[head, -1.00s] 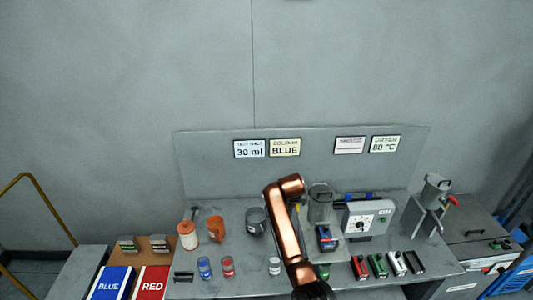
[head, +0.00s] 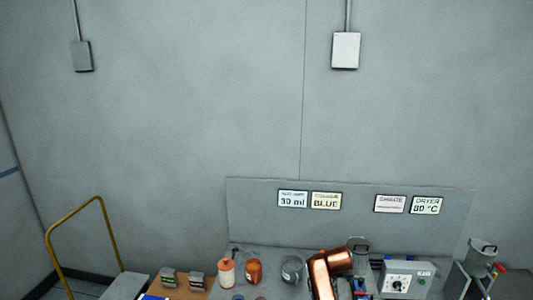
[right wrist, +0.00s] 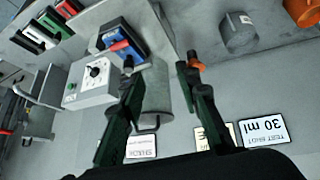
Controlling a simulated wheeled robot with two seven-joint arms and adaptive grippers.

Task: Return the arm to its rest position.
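My right gripper (right wrist: 160,62) shows in the right wrist view with its two dark fingers spread wide apart and nothing held between them. A grey metal canister (right wrist: 154,95) shows behind the gap between the fingers. A device with a blue and red top (right wrist: 122,45) shows close by the left-hand fingertip; I cannot tell whether they touch. In the head view only a copper-coloured link of my arm (head: 322,276) shows at the bottom edge, in front of the bench. Neither gripper shows in the head view, and my left gripper is out of sight.
The bench's back panel (head: 350,225) carries several signs. An orange-topped bottle (head: 226,273), an orange cup (head: 253,271) and a grey cup (head: 292,269) stand left of the arm. A grey dial unit (head: 405,279) stands right of it. A yellow rail (head: 75,215) stands far left.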

